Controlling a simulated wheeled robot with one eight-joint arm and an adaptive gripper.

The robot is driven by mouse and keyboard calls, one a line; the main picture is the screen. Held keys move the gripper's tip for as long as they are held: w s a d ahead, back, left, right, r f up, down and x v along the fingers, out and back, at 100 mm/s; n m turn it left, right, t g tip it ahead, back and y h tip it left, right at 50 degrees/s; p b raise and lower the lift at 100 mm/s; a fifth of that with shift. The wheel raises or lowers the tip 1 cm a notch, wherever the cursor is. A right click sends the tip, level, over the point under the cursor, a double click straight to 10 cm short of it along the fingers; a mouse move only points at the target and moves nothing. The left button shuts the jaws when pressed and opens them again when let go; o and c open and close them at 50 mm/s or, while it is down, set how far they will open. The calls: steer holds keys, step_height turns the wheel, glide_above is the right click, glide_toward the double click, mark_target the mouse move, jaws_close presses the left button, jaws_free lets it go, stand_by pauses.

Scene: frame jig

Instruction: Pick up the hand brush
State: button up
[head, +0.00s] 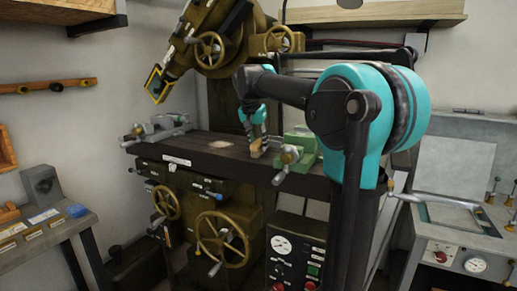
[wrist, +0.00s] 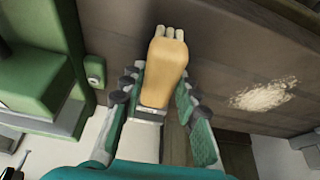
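The hand brush (wrist: 167,68) has a tan wooden body with pale tufts at its far end and lies on the dark machine table (wrist: 235,60). In the head view the brush (head: 256,150) is a small tan shape, partly hidden by my gripper (head: 258,142). In the wrist view my gripper (wrist: 157,98) has its two teal fingers apart, one on either side of the brush's near part. A small gap shows at the left finger; the right finger is very near the brush, and contact is unclear.
A green vise (head: 300,152) stands just right of my gripper, close to the left finger in the wrist view (wrist: 45,60). A grey vise (head: 158,129) sits at the table's left end. A pale patch of shavings (wrist: 263,94) lies beside the brush.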

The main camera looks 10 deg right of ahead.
mark_target(258, 141)
jaws_close()
steer(key=shift+r, duration=0.15)
step_height(258, 141, up, 20)
stand_by(0.3)
